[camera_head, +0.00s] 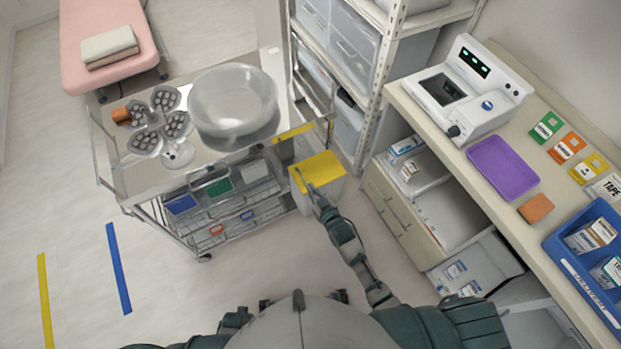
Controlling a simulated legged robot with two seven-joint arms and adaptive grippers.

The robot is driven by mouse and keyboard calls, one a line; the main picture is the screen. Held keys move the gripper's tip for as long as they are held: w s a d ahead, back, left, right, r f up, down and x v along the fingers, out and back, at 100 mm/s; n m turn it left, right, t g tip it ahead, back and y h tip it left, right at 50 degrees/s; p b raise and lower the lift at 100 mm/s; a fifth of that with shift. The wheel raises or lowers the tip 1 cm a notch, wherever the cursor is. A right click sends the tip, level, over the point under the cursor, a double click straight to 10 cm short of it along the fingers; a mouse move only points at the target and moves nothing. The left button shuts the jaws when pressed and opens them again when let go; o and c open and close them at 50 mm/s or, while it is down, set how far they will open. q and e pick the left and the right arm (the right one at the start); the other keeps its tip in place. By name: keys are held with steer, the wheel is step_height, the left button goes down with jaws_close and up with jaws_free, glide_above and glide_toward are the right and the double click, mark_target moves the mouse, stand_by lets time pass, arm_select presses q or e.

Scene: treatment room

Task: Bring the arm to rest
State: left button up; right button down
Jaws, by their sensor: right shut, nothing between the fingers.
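My right arm reaches forward from my body. My right gripper (304,182) is at its far end, over the yellow lid of a bin (322,168). It is small in the view and looks shut, with nothing held. I cannot tell whether it touches the lid. Only a dark part of my left arm shows at the bottom edge. My left gripper is not in view.
A metal cart (150,183) with a clear bowl (233,103) stands ahead. A counter (485,205) with a purple tray (503,167) and a blue bin (560,240) runs along the right. A shelf rack (368,90) stands behind the yellow-lidded bin. Floor at left is clear.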

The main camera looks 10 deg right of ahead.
steer(key=s+d+f+m+g+h, duration=0.1)
steer(key=s+d+f+g, duration=0.2)
steer(key=s+f, duration=0.45)
steer(key=s+d+f+g+h, duration=0.25)
steer(key=s+d+f, duration=0.2)
steer(key=f, duration=0.55)
steer(key=s+d+f+g, duration=0.2)
steer(key=s+f, duration=0.2)
steer(key=s, duration=0.3)
steer(key=s+d+f+m+g+h, duration=0.1)
steer(key=s+d+f+g, duration=0.1)
steer(key=s, duration=0.6)
steer(key=s+d+f+g, duration=0.2)
steer(key=s+f+g, duration=0.1)
steer(key=s+f, duration=0.3)
steer(key=shift+s+d+m, duration=0.3)
steer(key=shift+s+d, duration=0.1)
steer(key=shift+s, duration=0.7)
